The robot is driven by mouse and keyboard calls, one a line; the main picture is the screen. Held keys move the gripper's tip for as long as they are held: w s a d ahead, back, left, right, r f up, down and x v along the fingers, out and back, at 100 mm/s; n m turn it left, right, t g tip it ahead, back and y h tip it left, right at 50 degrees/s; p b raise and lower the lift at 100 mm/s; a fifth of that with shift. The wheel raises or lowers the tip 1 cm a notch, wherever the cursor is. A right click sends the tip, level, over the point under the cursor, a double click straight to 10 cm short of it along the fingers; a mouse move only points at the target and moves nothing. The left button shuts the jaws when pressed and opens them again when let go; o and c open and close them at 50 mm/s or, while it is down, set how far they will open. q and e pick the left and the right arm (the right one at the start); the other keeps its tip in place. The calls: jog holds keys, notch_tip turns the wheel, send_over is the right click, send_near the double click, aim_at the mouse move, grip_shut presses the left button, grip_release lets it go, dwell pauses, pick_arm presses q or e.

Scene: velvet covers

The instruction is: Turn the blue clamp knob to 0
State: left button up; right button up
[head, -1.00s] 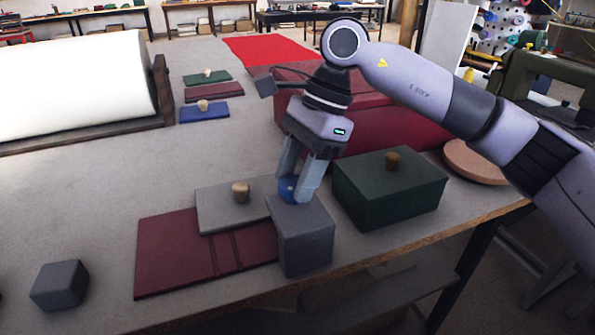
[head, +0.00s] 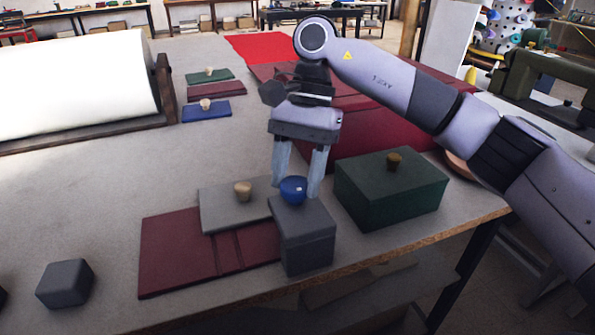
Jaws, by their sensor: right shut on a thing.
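The blue clamp knob (head: 293,190) sits on top of a grey block (head: 305,245) near the table's front edge. My right gripper (head: 297,186) points down from above, with one finger on each side of the knob, and is shut on it. A small light mark shows on the knob's face, too small to read. My left gripper is not in view.
A dark green box (head: 390,190) with a wooden knob stands close on the right. A grey board (head: 222,212) with a wooden knob and a maroon cover (head: 175,255) lie on the left. A small grey block (head: 65,283) sits at front left.

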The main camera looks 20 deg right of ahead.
dwell(0.4)
jog(key=o, duration=1)
jog(key=shift+r, duration=0.1)
jog(key=v, duration=0.7)
jog(key=shift+p, duration=0.3)
jog(key=shift+a, duration=0.1)
